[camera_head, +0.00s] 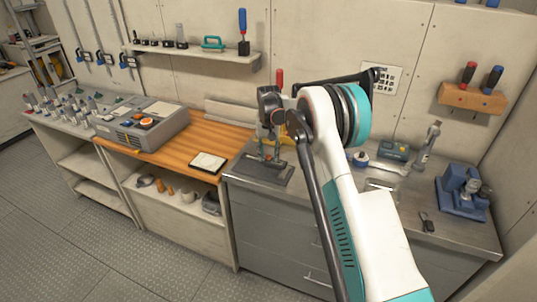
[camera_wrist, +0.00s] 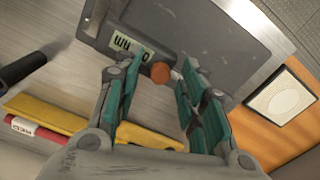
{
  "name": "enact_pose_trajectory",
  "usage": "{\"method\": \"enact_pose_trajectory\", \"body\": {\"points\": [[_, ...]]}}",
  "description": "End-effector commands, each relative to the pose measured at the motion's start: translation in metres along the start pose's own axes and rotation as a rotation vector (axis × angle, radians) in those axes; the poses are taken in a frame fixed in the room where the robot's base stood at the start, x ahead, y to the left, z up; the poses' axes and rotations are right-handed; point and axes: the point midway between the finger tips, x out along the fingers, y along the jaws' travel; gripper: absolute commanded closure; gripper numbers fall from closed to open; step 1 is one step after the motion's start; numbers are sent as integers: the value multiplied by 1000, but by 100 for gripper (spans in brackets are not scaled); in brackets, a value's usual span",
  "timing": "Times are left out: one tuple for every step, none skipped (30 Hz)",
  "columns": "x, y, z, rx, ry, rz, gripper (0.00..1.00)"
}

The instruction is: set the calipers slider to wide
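A flat dark grey plate (camera_head: 272,178) lies on the grey counter near its front left corner. It fills the upper part of the wrist view (camera_wrist: 205,35). A small orange knob (camera_wrist: 160,72) and a pale label (camera_wrist: 130,43) with dark lettering, too blurred to read surely, sit at its near edge. These look like the calipers and slider; the slider's setting cannot be made out. My gripper (camera_head: 268,157) points down over the plate. In the wrist view its teal fingers (camera_wrist: 160,66) are apart, one on each side of the knob, with gaps visible.
A yellow strip (camera_wrist: 45,112) and a red labelled piece (camera_wrist: 32,127) lie beside the plate. A framed white card (camera_head: 208,161) lies on the wooden top to the left. A blue vise-like tool (camera_head: 462,195) and a small dark item (camera_head: 427,222) stand right on the counter.

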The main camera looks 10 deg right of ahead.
Motion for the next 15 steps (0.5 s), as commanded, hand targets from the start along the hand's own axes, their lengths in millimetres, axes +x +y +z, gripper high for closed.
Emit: {"method": "enact_pose_trajectory", "body": {"points": [[0,0,0,0,0,0,62],[0,0,0,0,0,0,62],[0,0,0,0,0,0,62],[0,0,0,0,0,0,62],[0,0,0,0,0,0,62],[0,0,0,0,0,0,67],[0,0,0,0,0,0,74],[0,0,0,0,0,0,81],[0,0,0,0,0,0,90],[0,0,0,0,0,0,96],[0,0,0,0,0,0,100],[0,0,0,0,0,0,100],[0,0,0,0,0,0,100],[0,0,0,0,0,0,100],[0,0,0,0,0,0,100]]}}
